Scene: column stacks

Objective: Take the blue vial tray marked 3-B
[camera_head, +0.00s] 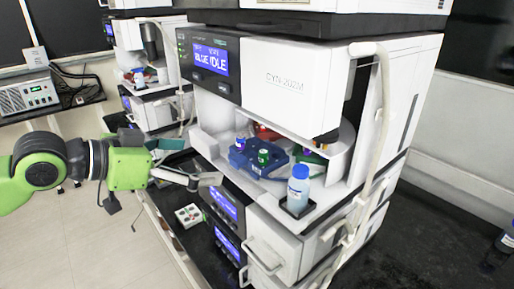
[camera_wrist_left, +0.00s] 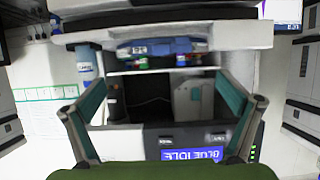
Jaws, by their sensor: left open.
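The blue vial tray (camera_head: 247,158) sits in the open bay of the white column machine. It holds a green vial (camera_head: 264,158) and a small blue-purple one. In the left wrist view, the blue tray (camera_wrist_left: 168,46) is near the top with a small pale label, too small to read surely; vials show at its edge. My left gripper (camera_head: 205,180) is open and empty, in front of the machine, left of and lower than the tray and apart from it. Its two spread fingers show in the left wrist view (camera_wrist_left: 162,82). My right gripper is not in view.
A blue-capped bottle (camera_head: 298,187) stands in a black holder at the bay's front right. A red tray (camera_head: 266,132) and a green tray (camera_head: 312,156) sit behind the blue one. A hose (camera_head: 378,120) runs down the machine's right side. A small white tray (camera_head: 188,215) lies low on the black bench.

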